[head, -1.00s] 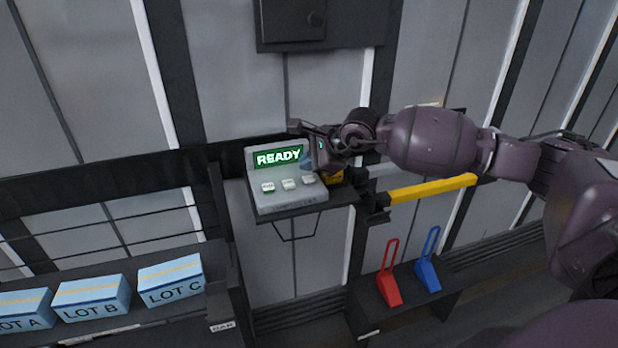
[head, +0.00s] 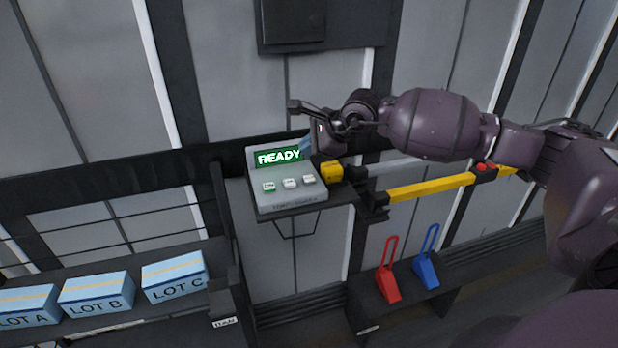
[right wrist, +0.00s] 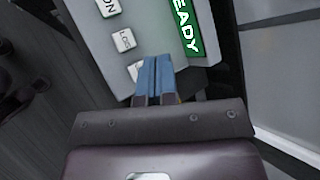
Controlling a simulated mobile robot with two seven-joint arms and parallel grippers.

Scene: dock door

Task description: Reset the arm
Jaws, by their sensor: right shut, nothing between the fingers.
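My right gripper (head: 296,106) is shut and empty, raised in front of the wall just above the grey control box. In the right wrist view its blue fingers (right wrist: 155,80) are together, over the box face. The control box (head: 290,199) sits on a dark shelf, with a green screen reading READY (head: 278,157) and a row of three buttons (head: 289,183). It also shows in the right wrist view (right wrist: 185,70), where the fingers partly cover it and one button is partly hidden. My right arm comes in from the right. My left gripper is not in view.
A yellow block (head: 331,171) is beside the box. A yellow bar (head: 430,188) runs to the right. Red (head: 388,285) and blue (head: 426,272) wedge-shaped things with handles stand on a low dark bench. Blue boxes, including LOT C (head: 174,279), are on a rack at left.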

